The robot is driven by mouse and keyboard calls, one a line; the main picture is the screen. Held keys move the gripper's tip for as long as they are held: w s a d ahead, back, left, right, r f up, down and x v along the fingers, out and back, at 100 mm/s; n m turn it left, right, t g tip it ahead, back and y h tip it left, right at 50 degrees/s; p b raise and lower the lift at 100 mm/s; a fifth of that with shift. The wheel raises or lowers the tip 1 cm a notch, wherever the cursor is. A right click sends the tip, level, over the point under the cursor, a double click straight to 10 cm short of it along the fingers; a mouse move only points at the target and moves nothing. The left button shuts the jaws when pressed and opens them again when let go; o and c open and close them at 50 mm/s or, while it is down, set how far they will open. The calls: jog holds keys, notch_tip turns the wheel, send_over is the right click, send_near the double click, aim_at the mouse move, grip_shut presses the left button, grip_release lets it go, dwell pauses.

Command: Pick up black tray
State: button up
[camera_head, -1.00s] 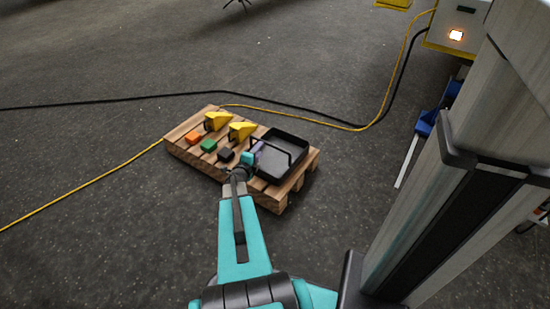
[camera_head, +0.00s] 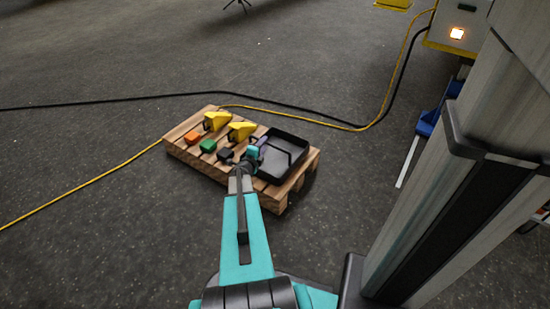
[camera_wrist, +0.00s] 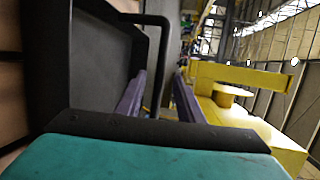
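The black tray (camera_head: 287,166) lies on the right end of a wooden pallet in the head view. It is shallow and has a thin black bar handle. In the wrist view the tray (camera_wrist: 92,60) fills the left side, and its handle (camera_wrist: 162,48) runs down between my two purple fingers. My gripper (camera_head: 263,142) is over the left part of the tray. In the wrist view my gripper (camera_wrist: 158,90) is open, with a gap between its fingers. Whether a finger touches the handle cannot be told.
The pallet (camera_head: 178,150) also bears two yellow pieces (camera_head: 240,131) and orange (camera_head: 192,138), green (camera_head: 208,146) and black (camera_head: 225,155) blocks, close left of my gripper. Yellow and black cables (camera_head: 330,122) cross the floor behind.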

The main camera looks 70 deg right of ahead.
jog(key=shift+s+d+f+b, duration=0.1)
jog(key=shift+d+f+b, duration=0.15)
jog(key=shift+d, duration=0.55)
jog(key=shift+d+f+b, duration=0.15)
jog(key=shift+d+b, duration=0.1)
jog(key=shift+d, duration=0.55)
grip_shut()
jog(key=shift+r, duration=0.1)
dwell(0.5)
